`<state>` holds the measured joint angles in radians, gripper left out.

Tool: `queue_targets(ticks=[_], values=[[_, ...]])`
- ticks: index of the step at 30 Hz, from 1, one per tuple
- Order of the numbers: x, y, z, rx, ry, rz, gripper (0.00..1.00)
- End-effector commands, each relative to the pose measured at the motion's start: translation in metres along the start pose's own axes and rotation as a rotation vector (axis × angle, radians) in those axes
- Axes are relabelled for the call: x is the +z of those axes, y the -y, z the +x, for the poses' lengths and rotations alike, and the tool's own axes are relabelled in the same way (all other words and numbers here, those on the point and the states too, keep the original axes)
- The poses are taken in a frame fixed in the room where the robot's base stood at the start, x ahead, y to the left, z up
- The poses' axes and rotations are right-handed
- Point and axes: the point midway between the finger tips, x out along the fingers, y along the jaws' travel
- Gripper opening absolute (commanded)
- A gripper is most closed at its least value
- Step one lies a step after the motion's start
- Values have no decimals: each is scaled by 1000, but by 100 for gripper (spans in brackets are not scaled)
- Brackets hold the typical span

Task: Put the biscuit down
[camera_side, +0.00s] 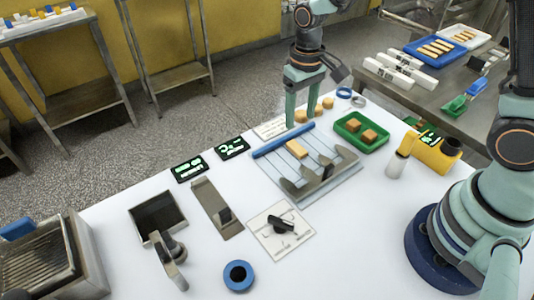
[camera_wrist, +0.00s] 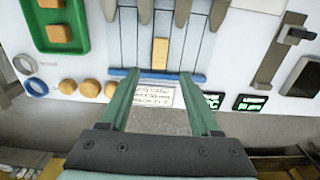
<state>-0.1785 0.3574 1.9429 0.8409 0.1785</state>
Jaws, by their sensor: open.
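In the wrist view the biscuit (camera_wrist: 160,52) lies lengthwise along the wires, just beyond the blue bar (camera_wrist: 127,73). My gripper (camera_side: 301,119) is open and empty at the blue-bar end of the mesh. In the wrist view my gripper's two fingertips (camera_wrist: 159,76) are spread wide, one to each side of the biscuit's line, apart from it.
Several round tan pieces (camera_wrist: 91,88) lie beside the bar. A green tray (camera_side: 340,126) with two brown blocks stands right of the mesh. Dark upright prongs (camera_side: 292,186) line the mesh's near end.

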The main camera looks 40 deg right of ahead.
Motion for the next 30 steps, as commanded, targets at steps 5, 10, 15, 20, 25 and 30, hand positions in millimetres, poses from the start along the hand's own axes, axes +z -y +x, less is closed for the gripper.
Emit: queue_targets(ticks=[5, 10, 15, 20, 25, 30], values=[[-1, 0, -23, -1, -3, 0, 64], [1, -2, -36, -3, -15, 1, 64], [13, -15, -69, -14, -94, 3, 64], [35, -33, -104, -22, -202, 3, 64], [62, -50, -131, -20, -318, 3, 64], [86, -62, -146, -11, -419, 3, 64]])
